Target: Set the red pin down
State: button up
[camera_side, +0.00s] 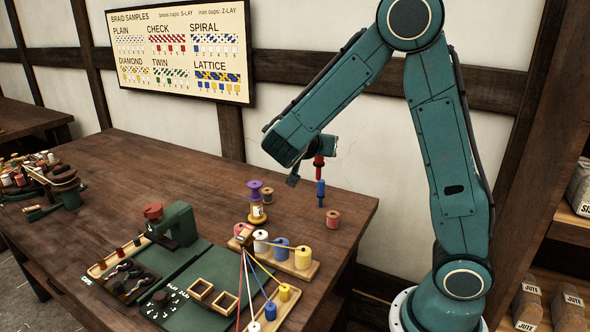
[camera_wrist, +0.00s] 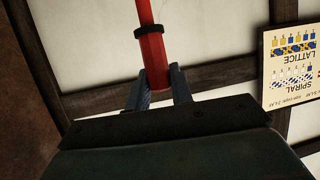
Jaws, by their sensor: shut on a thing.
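My gripper (camera_side: 318,155) is shut on a red pin (camera_side: 319,163) above the right back part of the table. In the wrist view the gripper (camera_wrist: 160,90) has a finger on either side of the pin (camera_wrist: 151,60), which has a dark collar. A blue pin-like piece (camera_side: 321,193) shows directly below the red pin in the side view. I cannot tell whether it stands on the table or how far apart the two are.
The wooden table (camera_side: 200,175) holds a purple-topped spool stack (camera_side: 255,203), a small red spool (camera_side: 333,219) and a rack of bobbins (camera_side: 300,272) with threads. A green machine (camera_side: 178,225) stands left. A sample board (camera_side: 182,50) hangs behind.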

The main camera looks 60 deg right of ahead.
jog(key=shift+s+d+r+m+g, duration=0.15)
jog(key=shift+s+d+m+g, duration=0.05)
jog(key=shift+s+m+g, duration=0.2)
jog(key=shift+s+d+r+m+g, duration=0.2)
jog(key=shift+s+g, duration=0.15)
jog(key=shift+s, duration=0.15)
jog(key=shift+s+d+r+m+g, duration=0.15)
jog(key=shift+s+m+g, duration=0.2)
jog(key=shift+s, duration=0.1)
notch_tip(320, 180, down, 16)
jog(key=shift+f, duration=0.2)
jog(key=shift+f, duration=1.8)
jog(key=shift+f, duration=0.6)
jog(key=o, duration=0.9)
jog(key=shift+o, duration=0.2)
jog(key=shift+r, duration=0.1)
